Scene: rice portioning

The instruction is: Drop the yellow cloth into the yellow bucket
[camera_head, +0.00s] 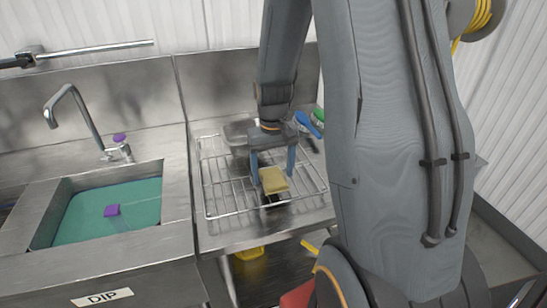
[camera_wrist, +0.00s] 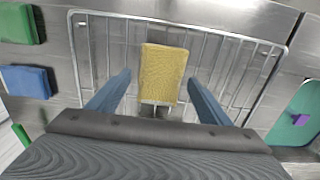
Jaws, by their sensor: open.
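The yellow cloth (camera_head: 274,182) is a folded, thick rectangle on the wire rack, with a small dark and silvery thing under or beside its near end. In the wrist view the cloth (camera_wrist: 164,72) sits in the middle, between my fingers. My gripper (camera_head: 272,174) is open above the rack, its blue fingers on either side of the cloth. In the wrist view the gripper (camera_wrist: 160,80) shows gaps between both fingers and the cloth. A yellow container (camera_head: 250,253), seemingly the bucket, shows partly below the counter; the counter edge hides its top.
The wire rack (camera_head: 212,210) lies on the steel counter. A sink with teal water (camera_head: 85,225) is at left, with a tap (camera_head: 75,100). A clear container (camera_head: 238,132) and a blue item (camera_head: 307,124) stand behind. The wrist view shows green (camera_wrist: 20,24) and blue (camera_wrist: 27,82) blocks.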

